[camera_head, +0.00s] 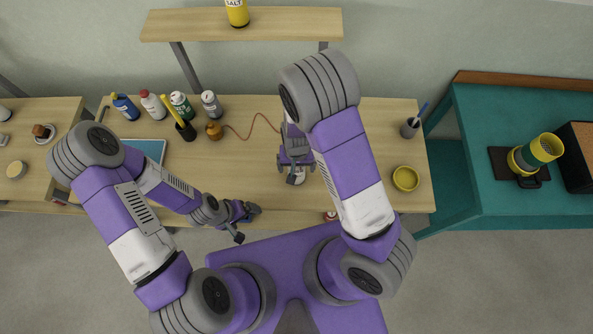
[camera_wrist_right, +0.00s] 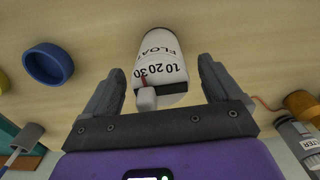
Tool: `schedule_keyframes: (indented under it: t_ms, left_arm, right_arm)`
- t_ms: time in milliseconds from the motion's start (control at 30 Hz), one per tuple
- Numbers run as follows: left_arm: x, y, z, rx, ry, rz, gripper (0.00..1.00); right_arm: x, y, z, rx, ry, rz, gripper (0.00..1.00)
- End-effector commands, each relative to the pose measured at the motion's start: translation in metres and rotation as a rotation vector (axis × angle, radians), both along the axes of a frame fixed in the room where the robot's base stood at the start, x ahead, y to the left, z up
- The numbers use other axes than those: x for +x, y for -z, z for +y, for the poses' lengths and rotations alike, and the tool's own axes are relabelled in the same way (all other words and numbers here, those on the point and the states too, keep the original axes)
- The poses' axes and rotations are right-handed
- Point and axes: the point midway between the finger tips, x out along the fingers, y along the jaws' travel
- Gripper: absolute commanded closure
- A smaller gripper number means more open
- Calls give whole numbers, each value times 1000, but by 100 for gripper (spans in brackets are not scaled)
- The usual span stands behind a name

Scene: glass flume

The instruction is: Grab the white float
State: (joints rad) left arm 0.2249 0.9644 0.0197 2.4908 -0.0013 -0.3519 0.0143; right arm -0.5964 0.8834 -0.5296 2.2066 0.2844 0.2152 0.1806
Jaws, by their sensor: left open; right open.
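The white float (camera_wrist_right: 162,52) lies on the wooden table in the right wrist view, marked "FLOAT" and "10 20 30", with a dark band at its near end. A small pale knob (camera_wrist_right: 147,98) and a bit of red cord show at that end. My right gripper (camera_head: 296,163) is open above the float. In the wrist view the float's near end lies between the fingers, with visible gaps on both sides; I cannot tell the height gap. In the head view the gripper mostly hides the float. My left gripper (camera_head: 248,222) is open and empty near the table's front edge.
Several bottles and cans stand at the back left. A yellow bowl (camera_head: 405,178) sits at the right; a blue bowl (camera_wrist_right: 50,64) shows in the wrist view.

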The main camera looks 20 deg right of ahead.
Motion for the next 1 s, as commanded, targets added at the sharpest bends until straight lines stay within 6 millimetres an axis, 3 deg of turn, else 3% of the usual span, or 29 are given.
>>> schedule_keyframes:
  t_ms: [267, 667, 1000]
  left_arm:
    - [0, 0, 0, 0, 0, 0, 5]
    - [0, 0, 0, 0, 0, 0, 5]
    - [0, -2, 0, 0, 0, 0, 5]
  right_arm:
    - [0, 3, 0, 1, 1, -1, 10]
    - [0, 3, 0, 1, 1, 0, 71]
    - [1, -6, 1, 1, -1, -3, 73]
